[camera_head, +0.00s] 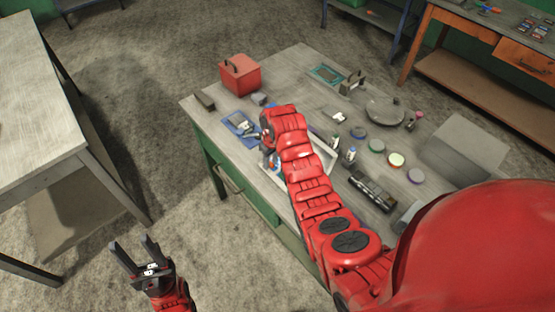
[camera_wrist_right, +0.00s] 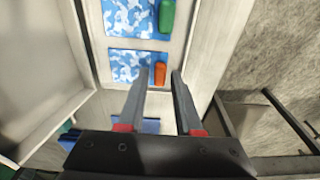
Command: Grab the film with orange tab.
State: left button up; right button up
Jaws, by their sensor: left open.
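The film with the orange tab is a blue-and-white patterned sheet (camera_wrist_right: 131,66) in the right wrist view, with an orange tab (camera_wrist_right: 160,73) at its right edge. It lies flat on a pale surface. My right gripper (camera_wrist_right: 161,82) is open, its two fingertips reaching over the lower edge of this film near the tab; I cannot tell whether they touch it. In the head view my right arm hides the film and the right gripper's fingertips. My left gripper (camera_head: 135,252) is open and empty, away from the table at the lower left.
A similar film (camera_wrist_right: 130,17) with a green tab (camera_wrist_right: 166,16) lies just above. The worktable (camera_head: 310,70) also holds a red box (camera_head: 240,74), a blue item (camera_head: 240,123), round tins (camera_head: 377,145) and a black device (camera_head: 372,190). A grey table (camera_head: 40,110) stands at the left.

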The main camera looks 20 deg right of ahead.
grip_shut()
dwell(0.3)
